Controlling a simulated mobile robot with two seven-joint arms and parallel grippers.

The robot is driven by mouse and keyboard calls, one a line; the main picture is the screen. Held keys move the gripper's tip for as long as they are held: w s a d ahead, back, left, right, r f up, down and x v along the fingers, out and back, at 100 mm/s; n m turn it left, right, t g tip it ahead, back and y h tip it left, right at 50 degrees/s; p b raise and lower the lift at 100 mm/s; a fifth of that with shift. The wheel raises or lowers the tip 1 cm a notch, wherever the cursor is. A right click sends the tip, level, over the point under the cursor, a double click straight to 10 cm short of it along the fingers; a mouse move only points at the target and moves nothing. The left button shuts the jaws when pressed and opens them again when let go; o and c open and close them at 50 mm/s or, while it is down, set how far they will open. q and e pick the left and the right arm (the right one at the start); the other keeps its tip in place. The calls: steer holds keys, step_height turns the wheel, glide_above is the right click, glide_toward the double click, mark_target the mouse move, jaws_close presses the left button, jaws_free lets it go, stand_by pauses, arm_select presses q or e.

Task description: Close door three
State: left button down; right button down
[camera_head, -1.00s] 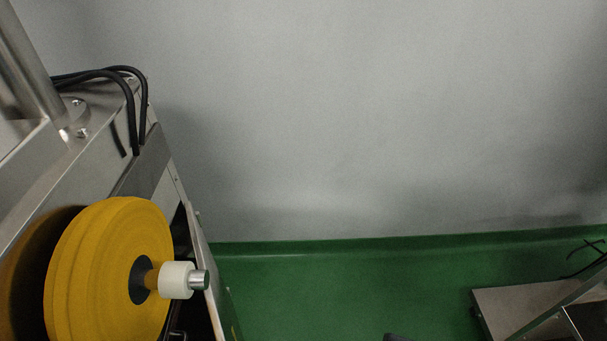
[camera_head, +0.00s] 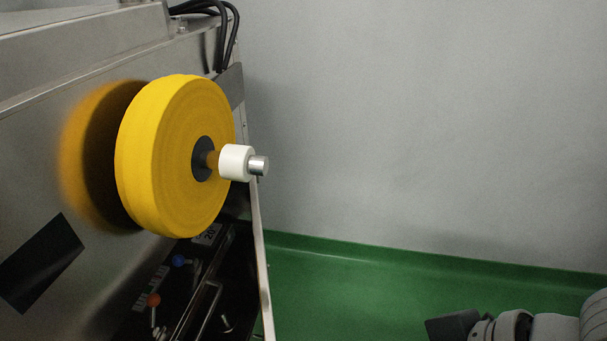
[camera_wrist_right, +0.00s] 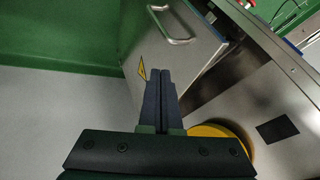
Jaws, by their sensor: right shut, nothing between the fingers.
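A metal door (camera_head: 262,270) stands open, seen nearly edge-on in the head view beside a dark compartment (camera_head: 215,285) with knobs and a handle. In the right wrist view the door (camera_wrist_right: 200,55) shows its flat face, a metal bar handle (camera_wrist_right: 172,25) and a yellow warning label (camera_wrist_right: 142,69). No door number is readable. My right gripper (camera_head: 445,327) is at the bottom right of the head view, apart from the door. In the wrist view its fingers (camera_wrist_right: 165,76) are shut and empty, overlapping the door's face; I cannot tell about contact. My left gripper is out of view.
A large yellow roll (camera_head: 172,158) on a spindle sticks out from the machine's steel side above the compartment. Black cables (camera_head: 230,35) run along the machine's top. Green floor (camera_head: 340,295) and a grey wall (camera_head: 420,130) leave free room right of the door.

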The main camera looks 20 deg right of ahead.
steer(key=w+a+f+b, duration=0.3)
steer(key=w+a+f, duration=0.1)
steer(key=a+f, duration=0.2)
steer(key=shift+a, duration=0.4)
steer(key=shift+r, duration=0.1)
